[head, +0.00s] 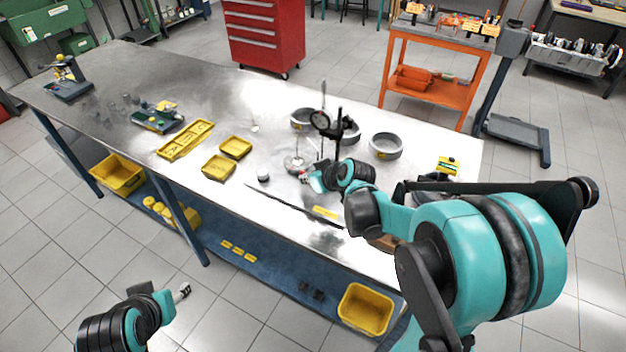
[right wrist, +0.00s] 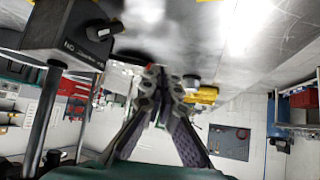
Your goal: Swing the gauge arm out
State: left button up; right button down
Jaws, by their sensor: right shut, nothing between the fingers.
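The dial gauge (head: 320,119) is a round dark-rimmed dial on a black stand with an upright post (head: 338,135), standing on the steel bench among metal rings. My right gripper (head: 303,176) is shut and empty, low over the bench just in front of the stand. In the right wrist view its fingers (right wrist: 163,85) come together, with a dark lettered block (right wrist: 75,40) and a metal post (right wrist: 42,120) to their left. Whether the fingers touch the gauge arm I cannot tell. My left gripper (head: 183,291) hangs off the bench's front side, too small to read.
Metal rings (head: 385,146) stand on the bench (head: 270,100) around the gauge. Yellow trays (head: 219,167) lie to the left, and a long dark bar (head: 290,207) lies near the front edge. A small yellow-topped item (head: 448,165) is at the right end.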

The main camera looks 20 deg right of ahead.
jog(key=shift+w+a, duration=0.55)
jog(key=shift+w, duration=0.4)
jog(key=shift+a, duration=0.1)
